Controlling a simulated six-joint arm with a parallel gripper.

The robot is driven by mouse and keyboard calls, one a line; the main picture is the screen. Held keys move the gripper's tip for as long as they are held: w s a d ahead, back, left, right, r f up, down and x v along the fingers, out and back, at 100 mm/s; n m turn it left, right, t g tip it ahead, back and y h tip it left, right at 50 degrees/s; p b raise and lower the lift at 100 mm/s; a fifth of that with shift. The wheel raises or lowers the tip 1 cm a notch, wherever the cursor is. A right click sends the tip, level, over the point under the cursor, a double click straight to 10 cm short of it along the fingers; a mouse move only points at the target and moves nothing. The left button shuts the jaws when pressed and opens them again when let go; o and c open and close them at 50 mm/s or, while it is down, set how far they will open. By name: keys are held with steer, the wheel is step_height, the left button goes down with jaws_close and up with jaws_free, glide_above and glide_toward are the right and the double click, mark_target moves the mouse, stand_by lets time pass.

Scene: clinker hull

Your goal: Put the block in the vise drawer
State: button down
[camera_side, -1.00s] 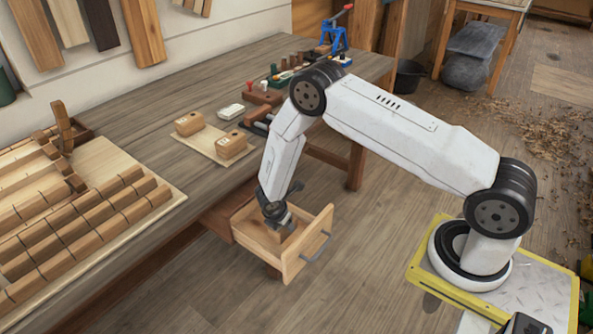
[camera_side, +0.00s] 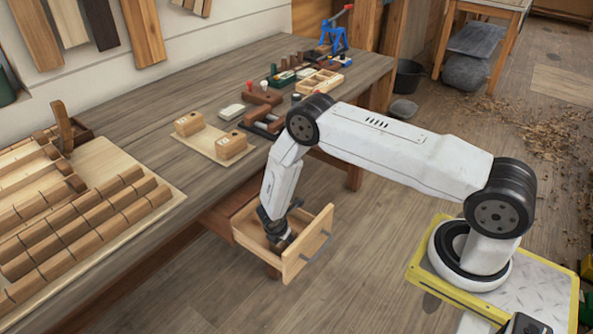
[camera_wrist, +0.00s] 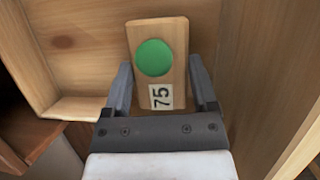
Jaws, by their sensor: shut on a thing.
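The block is hidden or too small to tell there. In the wrist view the drawer's wall (camera_wrist: 30,60) and floor (camera_wrist: 85,40) surround the block. I cannot tell whether the block touches the floor.
The workbench (camera_side: 180,165) runs above and behind the drawer. A board (camera_side: 215,148) with two wooden blocks sits near its front edge. Several small tools and a blue vise-like device (camera_side: 334,36) stand further back.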

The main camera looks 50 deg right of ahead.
steer(key=shift+f, duration=0.3)
steer(key=shift+f, duration=0.1)
jaws_free()
steer(key=v, duration=1.2)
stand_by(0.4)
stand_by(0.5)
